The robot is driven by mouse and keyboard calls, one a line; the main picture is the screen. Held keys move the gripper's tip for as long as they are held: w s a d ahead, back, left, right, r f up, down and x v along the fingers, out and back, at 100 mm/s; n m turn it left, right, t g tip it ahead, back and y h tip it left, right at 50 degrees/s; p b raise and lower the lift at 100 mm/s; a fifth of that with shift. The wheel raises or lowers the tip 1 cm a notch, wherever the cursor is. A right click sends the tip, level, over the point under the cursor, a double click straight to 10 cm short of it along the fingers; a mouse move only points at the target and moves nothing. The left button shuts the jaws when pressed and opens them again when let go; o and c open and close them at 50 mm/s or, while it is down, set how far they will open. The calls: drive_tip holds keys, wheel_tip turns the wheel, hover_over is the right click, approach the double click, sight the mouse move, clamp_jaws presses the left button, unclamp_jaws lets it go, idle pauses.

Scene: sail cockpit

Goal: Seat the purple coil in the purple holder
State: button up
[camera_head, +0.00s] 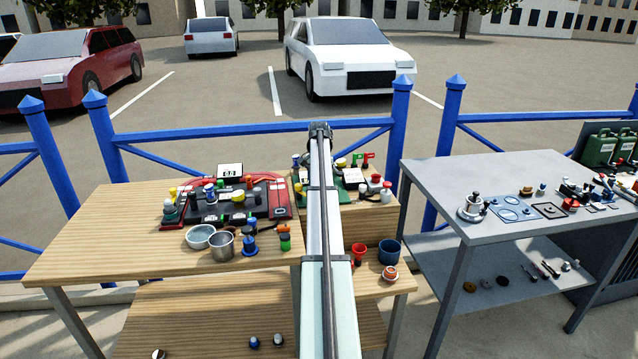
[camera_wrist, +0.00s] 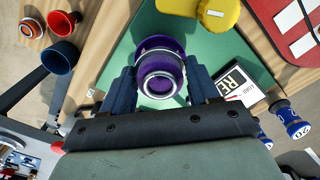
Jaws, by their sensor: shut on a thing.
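In the wrist view, my gripper (camera_wrist: 160,92) is shut on the purple coil (camera_wrist: 160,74), a round purple piece with a pale ring around it. A blue finger lies on each side of it. A wider purple rim shows just behind the coil, over the green mat (camera_wrist: 195,35). I cannot tell whether this rim is the purple holder or part of the coil, nor whether the coil is seated. In the head view my arm hides the gripper, the coil and the holder.
A yellow piece (camera_wrist: 216,12) is near the coil, and a printed card (camera_wrist: 240,92) lies to its right. A blue spool (camera_wrist: 290,120) is farther right. A red cup (camera_wrist: 64,22) and a blue cup (camera_wrist: 60,57) are at left. A grey table (camera_head: 430,195) stands at right.

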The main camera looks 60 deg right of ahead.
drive_tip(key=shift+f, duration=0.8)
idle(0.4)
drive_tip(key=o, duration=0.9)
drive_tip(key=shift+c, duration=0.2)
drive_tip(key=shift+r, duration=5.5)
